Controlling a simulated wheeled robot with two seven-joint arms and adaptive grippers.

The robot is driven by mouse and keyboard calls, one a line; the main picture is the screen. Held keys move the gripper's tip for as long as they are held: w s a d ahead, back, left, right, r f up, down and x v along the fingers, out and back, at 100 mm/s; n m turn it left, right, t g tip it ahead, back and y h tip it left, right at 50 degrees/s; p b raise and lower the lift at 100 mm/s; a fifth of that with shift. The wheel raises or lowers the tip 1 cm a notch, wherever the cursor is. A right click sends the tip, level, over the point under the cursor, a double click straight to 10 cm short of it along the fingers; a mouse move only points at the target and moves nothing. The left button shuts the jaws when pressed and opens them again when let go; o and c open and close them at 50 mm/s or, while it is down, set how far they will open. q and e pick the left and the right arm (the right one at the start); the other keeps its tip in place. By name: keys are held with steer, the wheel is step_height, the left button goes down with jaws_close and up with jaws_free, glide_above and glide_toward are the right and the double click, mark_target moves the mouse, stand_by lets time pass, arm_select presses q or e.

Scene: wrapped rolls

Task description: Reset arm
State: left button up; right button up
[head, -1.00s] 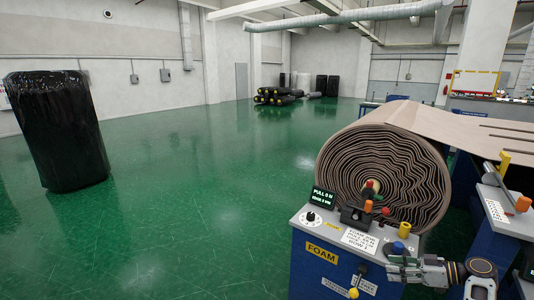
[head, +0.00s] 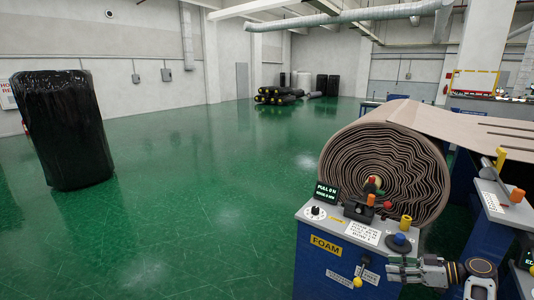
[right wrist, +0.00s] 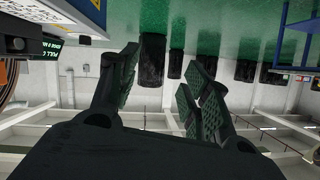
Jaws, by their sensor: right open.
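My right gripper (head: 404,270) is at the lower right of the head view, beside the right front of the blue FOAM machine (head: 326,262). Its fingers point left. In the right wrist view its two dark padded fingers (right wrist: 160,88) are spread apart with nothing between them. The machine's grey top carries a display, a dial, a blue knob (head: 400,240), and red, orange and yellow controls. A large brown foam roll (head: 382,165) stands behind the panel. My left gripper is not in view.
A tall black wrapped roll (head: 63,130) stands on the green floor at the left. Several black rolls (head: 277,96) lie stacked far back. A second blue stand (head: 489,225) with controls is at the right. The middle of the floor is clear.

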steer(key=s+a+f+m+g+h, duration=0.1)
steer(key=a+f+m+h, duration=0.15)
steer(key=f, duration=0.85)
steer(key=s+a+f+m+g+h, duration=0.1)
steer(key=s+f+m+h, duration=0.15)
steer(key=f, duration=0.85)
steer(key=s+a+f+m+g+h, duration=0.1)
steer(key=s+f, duration=0.4)
steer(key=f, duration=0.4)
steer(key=s+a+f+m+g+h, duration=0.15)
steer(key=s+f, duration=0.35)
steer(key=f, duration=0.5)
steer(key=s+a+f+g+h, duration=0.2)
steer(key=s+f+h, duration=0.2)
steer(key=s+f, duration=1.1)
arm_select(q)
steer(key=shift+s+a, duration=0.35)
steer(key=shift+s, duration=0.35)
arm_select(e)
steer(key=s+a+f, duration=0.2)
steer(key=s, duration=0.9)
steer(key=s+a+f+n, duration=0.1)
steer(key=s+a+f, duration=0.1)
steer(key=s, duration=0.9)
steer(key=shift+s+a+f, duration=0.35)
steer(key=shift+a+f, duration=0.05)
